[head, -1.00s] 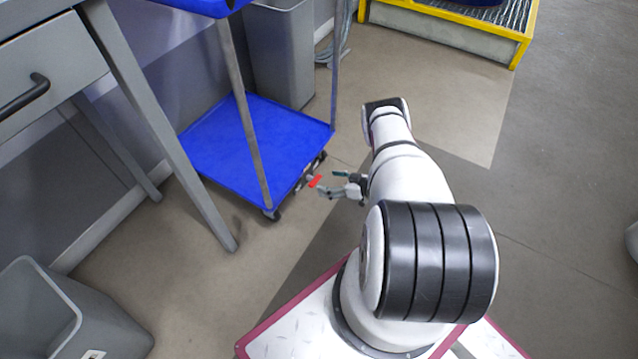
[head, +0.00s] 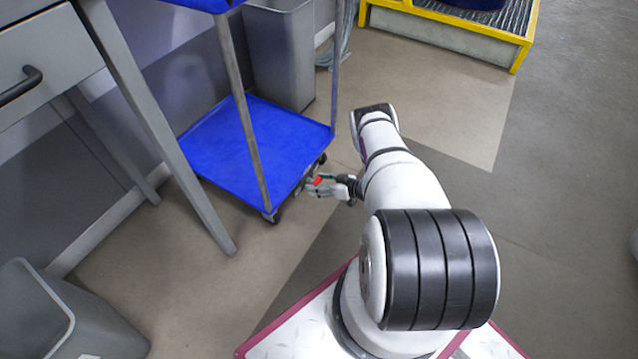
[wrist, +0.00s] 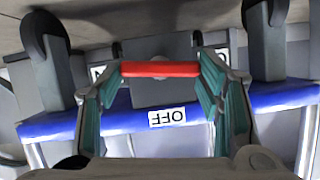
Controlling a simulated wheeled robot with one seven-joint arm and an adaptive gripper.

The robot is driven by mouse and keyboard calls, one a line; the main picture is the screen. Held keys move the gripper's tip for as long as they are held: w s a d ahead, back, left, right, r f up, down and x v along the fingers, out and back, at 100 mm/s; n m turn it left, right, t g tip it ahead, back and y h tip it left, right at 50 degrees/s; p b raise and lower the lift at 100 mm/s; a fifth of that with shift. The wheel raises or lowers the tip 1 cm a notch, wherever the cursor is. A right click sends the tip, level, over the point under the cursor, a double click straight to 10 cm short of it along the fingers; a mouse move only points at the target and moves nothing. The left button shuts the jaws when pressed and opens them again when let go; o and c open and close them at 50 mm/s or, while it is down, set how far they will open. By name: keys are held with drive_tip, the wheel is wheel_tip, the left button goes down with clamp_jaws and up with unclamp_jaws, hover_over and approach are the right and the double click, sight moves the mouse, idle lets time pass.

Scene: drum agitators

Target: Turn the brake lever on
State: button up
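The brake lever is a small red bar (head: 318,181) low at the near right edge of the blue cart (head: 222,150). In the wrist view the red lever (wrist: 160,69) lies crosswise on a grey mount. My gripper (head: 326,186) is open at the lever, with its green-padded fingers in the wrist view (wrist: 158,82) at either end of the red bar. I cannot tell whether they touch it. An upside-down OFF label (wrist: 167,116) shows on the cart's blue edge. Other labels beside the lever are partly hidden by the fingers.
Caster wheels (wrist: 45,38) flank the lever under the cart. A grey table leg (head: 165,140) stands left of the cart, and a grey bin (head: 60,315) is at the lower left. A yellow-framed platform (head: 450,30) is at the back.

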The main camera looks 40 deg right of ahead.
drive_tip(key=shift+n+h, duration=0.4)
drive_tip(key=shift+n, duration=0.3)
drive_tip(key=o, duration=1.2)
drive_tip(key=shift+c, duration=0.2)
drive_tip(key=v, duration=1.2)
drive_tip(key=shift+a, duration=0.1)
